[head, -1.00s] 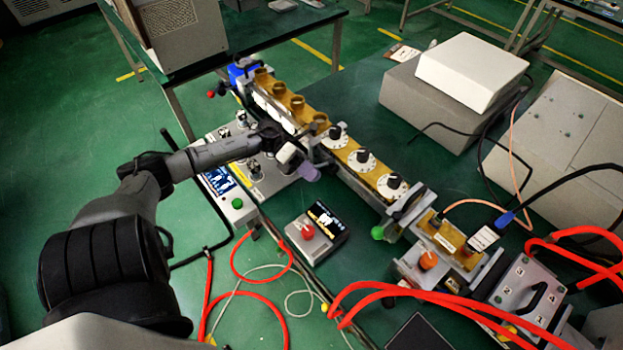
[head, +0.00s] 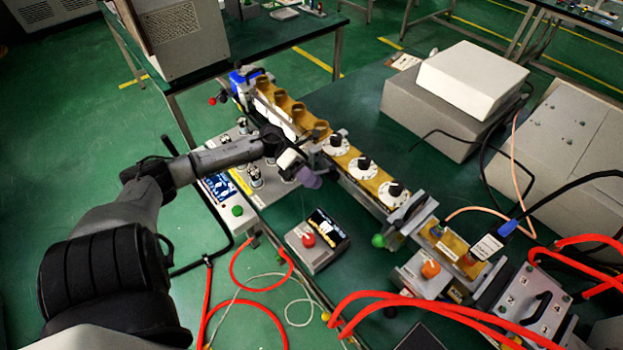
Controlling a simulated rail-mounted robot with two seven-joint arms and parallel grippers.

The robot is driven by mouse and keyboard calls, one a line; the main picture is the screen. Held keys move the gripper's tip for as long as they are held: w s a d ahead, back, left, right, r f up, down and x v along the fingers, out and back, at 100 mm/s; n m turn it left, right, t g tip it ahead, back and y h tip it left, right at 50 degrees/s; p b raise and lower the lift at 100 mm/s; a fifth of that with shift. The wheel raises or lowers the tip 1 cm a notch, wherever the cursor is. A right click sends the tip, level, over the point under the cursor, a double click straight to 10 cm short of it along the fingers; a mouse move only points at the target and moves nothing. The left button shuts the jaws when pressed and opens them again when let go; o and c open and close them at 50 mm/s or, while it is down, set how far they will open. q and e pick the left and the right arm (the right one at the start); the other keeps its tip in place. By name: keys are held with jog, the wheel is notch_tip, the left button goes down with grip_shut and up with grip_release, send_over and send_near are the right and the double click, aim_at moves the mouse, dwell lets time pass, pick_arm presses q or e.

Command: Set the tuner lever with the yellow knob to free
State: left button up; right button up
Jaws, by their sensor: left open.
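The brass waveguide line (head: 297,110) runs diagonally across the bench, with several white dials with black knobs (head: 363,165) on its nearer half. A lever with a green ball knob (head: 378,240) sticks out at its near end, and a red ball knob (head: 212,100) shows at its far end. I cannot make out the tuner lever with the yellow knob; my left gripper may hide it. My left gripper (head: 311,157) is open at the near side of the line's middle, beside the first dial. Whether it touches anything is unclear. My right gripper is out of view.
A control panel (head: 238,196) lies under my left forearm. A small box with a red knob (head: 308,240) stands nearer. Red cables (head: 400,296) loop across the front right. A grey box with a white box (head: 470,75) on top stands behind the line.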

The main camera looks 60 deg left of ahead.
pick_arm(q)
jog(key=shift+s+a, duration=0.1)
jog(key=shift+a, duration=0.2)
jog(key=v, duration=1.3)
jog(key=shift+r, duration=0.15)
jog(key=shift+s+p, duration=0.1)
jog(key=shift+p, duration=0.2)
